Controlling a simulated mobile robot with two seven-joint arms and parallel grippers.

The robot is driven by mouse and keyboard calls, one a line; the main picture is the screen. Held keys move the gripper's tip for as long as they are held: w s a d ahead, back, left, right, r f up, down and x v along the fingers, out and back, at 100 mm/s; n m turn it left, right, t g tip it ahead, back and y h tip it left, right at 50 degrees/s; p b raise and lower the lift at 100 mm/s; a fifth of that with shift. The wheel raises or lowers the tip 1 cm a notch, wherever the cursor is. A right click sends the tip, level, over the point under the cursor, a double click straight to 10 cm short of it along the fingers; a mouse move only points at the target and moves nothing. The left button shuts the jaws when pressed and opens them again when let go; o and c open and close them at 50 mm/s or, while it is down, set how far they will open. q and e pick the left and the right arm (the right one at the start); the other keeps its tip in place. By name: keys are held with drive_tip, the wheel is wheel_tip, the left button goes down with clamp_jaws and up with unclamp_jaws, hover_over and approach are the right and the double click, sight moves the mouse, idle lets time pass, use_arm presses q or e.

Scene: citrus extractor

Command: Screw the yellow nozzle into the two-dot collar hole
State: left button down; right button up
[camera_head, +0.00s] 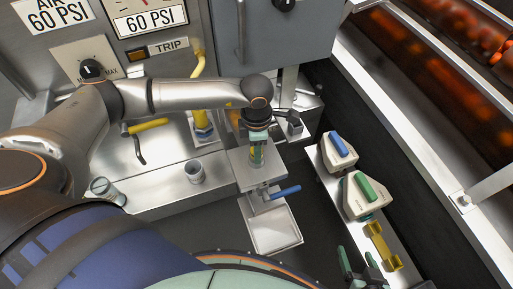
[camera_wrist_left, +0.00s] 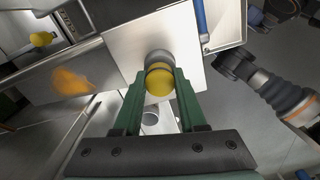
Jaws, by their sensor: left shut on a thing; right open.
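My left gripper (camera_head: 257,153) points down over a small metal block beside the grey cabinet. In the left wrist view its green fingers (camera_wrist_left: 158,85) are shut on the yellow nozzle (camera_wrist_left: 158,84), whose rounded yellow end faces the camera. A grey ring (camera_wrist_left: 158,60) shows just behind the nozzle, against a pale metal plate (camera_wrist_left: 128,38). I cannot tell whether the nozzle is seated in a hole. The collar's dots are not readable in either view. My right gripper (camera_head: 359,264) is open and empty at the lower right in the head view.
A blue-handled valve (camera_head: 284,191) and a metal tray (camera_head: 276,240) are below the block.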

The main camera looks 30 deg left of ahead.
use_arm(q)
drive_tip(key=c, duration=0.7)
unclamp_jaws()
drive_tip(key=n, duration=1.2)
